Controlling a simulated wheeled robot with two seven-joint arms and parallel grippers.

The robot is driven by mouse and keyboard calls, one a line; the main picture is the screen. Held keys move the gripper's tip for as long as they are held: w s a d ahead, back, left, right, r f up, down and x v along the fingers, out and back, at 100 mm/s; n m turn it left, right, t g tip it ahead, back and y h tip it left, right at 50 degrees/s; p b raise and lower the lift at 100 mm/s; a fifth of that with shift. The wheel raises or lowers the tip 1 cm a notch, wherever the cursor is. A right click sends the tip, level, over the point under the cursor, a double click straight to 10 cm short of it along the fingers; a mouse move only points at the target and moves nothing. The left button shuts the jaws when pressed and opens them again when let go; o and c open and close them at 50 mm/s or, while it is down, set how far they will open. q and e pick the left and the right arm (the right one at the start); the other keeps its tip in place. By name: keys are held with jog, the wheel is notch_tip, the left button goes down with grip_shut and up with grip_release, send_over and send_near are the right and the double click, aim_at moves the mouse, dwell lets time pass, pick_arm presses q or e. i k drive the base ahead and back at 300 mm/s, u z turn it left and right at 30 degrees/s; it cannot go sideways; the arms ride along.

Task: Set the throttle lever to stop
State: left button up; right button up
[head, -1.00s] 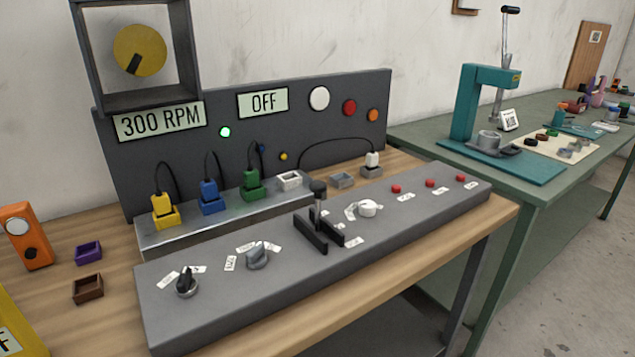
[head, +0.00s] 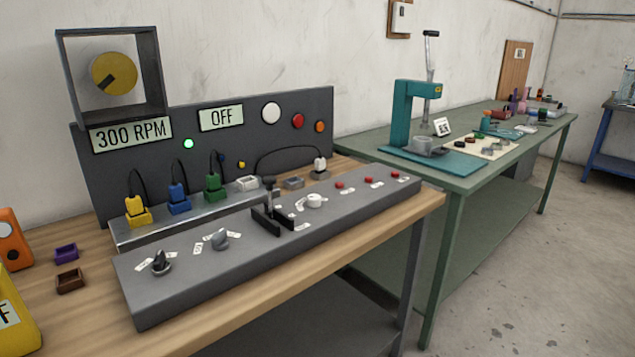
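The throttle lever (head: 269,192) stands on the grey control console (head: 190,277), between two black guide rails (head: 273,219). It has a black knob on a thin metal stem and looks about upright. Small white labels lie beside the rails, too small to read. Neither of my grippers shows in the head view.
The console also carries a black knob (head: 161,262), a grey knob (head: 220,240), a white knob (head: 315,201) and red buttons (head: 370,180). Yellow, blue and green plugs sit behind it. A green table (head: 470,165) with a teal press (head: 404,110) stands at the right. Floor at the lower right is clear.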

aim_at(268, 181)
jog(key=z, duration=0.85)
jog(key=i, duration=0.8)
jog(key=u, duration=1.6)
